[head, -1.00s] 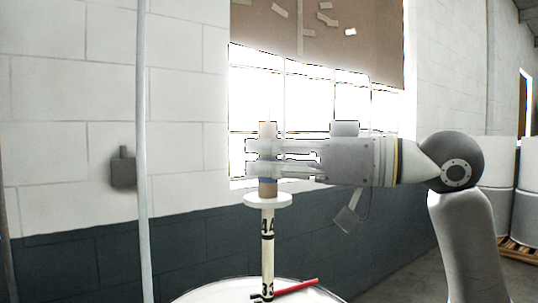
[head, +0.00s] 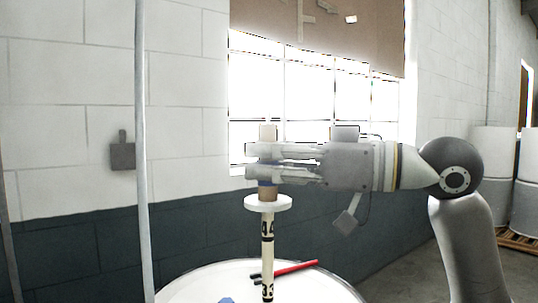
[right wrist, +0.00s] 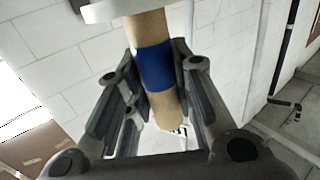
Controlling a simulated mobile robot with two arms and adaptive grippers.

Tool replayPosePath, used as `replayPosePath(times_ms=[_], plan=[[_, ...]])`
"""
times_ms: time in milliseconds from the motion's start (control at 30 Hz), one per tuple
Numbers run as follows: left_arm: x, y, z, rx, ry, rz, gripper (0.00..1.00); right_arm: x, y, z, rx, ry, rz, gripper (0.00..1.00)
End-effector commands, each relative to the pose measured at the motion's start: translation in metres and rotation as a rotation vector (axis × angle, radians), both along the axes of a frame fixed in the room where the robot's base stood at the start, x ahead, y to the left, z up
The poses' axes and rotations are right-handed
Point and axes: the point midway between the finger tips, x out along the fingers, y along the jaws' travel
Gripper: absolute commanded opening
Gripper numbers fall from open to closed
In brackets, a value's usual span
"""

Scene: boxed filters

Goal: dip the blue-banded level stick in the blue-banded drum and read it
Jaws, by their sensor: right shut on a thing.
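The level stick (head: 267,240) is cream with black marks and stands about upright. It has a white round collar (head: 268,203) and a tan handle with a blue band, which also shows in the right wrist view (right wrist: 154,67). My right gripper (head: 262,162) is shut around the handle above the collar. A drum (head: 195,287) with a pale round top stands at the bottom of the head view. The stick's lower part is in front of or over this top; its tip is at the picture edge, so I cannot tell if it is in an opening. My left gripper is not in view.
A red tool (head: 292,268) with dark ends lies on the drum top beside the stick. A blue thing (head: 227,300) is partly cut off there. A thin grey pole (head: 142,150) stands at left. Pale drums (head: 495,180) stand on a pallet at far right.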

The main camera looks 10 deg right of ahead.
Motion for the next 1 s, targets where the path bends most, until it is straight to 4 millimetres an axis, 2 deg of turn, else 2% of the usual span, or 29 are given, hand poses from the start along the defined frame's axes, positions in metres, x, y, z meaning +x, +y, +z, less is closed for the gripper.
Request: replayPosePath(times_ms=[300, 733, 1000], plan=[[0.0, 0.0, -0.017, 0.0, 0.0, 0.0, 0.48, 0.0, 0.0, -0.024, -0.001, -0.001, -0.001, 0.0], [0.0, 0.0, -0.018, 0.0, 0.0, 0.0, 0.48, 0.0, 0.0, -0.026, -0.001, -0.001, -0.001, 0.0], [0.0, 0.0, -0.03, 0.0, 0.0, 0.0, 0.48, 0.0, 0.0, -0.043, 0.0, 0.0, -0.001, 0.0]])
